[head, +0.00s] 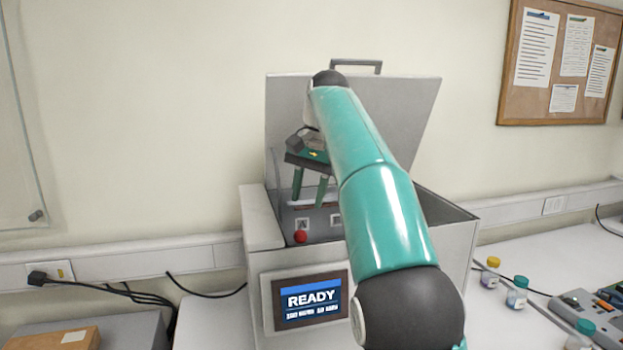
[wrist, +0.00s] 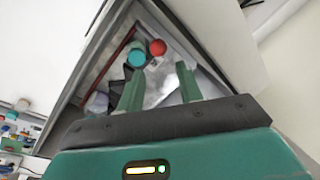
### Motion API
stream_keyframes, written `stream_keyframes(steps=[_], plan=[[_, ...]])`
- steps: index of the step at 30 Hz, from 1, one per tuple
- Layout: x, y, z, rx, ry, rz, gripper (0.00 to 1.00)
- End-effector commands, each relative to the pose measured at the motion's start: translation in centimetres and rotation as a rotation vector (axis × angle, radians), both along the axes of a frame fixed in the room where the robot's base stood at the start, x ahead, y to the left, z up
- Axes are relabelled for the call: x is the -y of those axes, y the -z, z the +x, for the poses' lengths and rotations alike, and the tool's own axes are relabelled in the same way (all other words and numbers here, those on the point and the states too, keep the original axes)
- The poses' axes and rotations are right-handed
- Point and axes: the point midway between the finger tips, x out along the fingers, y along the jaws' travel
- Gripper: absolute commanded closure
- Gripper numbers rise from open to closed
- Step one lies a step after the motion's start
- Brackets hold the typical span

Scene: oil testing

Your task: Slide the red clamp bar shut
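The grey test machine (head: 258,218) stands with its lid (head: 410,105) raised. A dark red bar (wrist: 106,64) runs along the left inside of the machine in the wrist view. A round red knob (head: 300,236) shows low inside the opening; it also shows in the wrist view (wrist: 157,47), beyond the fingertips. I cannot tell whether knob and bar are joined. My gripper (head: 309,196) points down into the opening above the knob. In the wrist view its green fingers (wrist: 159,68) are apart with nothing held between them. My arm hides the machine's right interior in the head view.
A teal round cap (wrist: 136,57) sits close to the left fingertip. The machine's screen (head: 311,299) reads READY. The machine's walls and lid surround my gripper closely. Small bottles (head: 517,292) stand on the white bench at the right. A cardboard box (head: 60,340) lies at the lower left.

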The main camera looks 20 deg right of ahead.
Motion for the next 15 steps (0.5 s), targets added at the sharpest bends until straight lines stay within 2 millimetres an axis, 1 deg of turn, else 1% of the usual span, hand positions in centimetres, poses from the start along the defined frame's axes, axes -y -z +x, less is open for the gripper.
stream_keyframes(steps=[1,6,15], plan=[[0.2,-0.7,0.0,0.003,0.001,-0.001,0.64],[-0.2,-1.5,-0.1,-0.002,-0.011,-0.006,0.64],[0.3,-2.9,-0.4,0.002,-0.004,-0.002,0.64]])
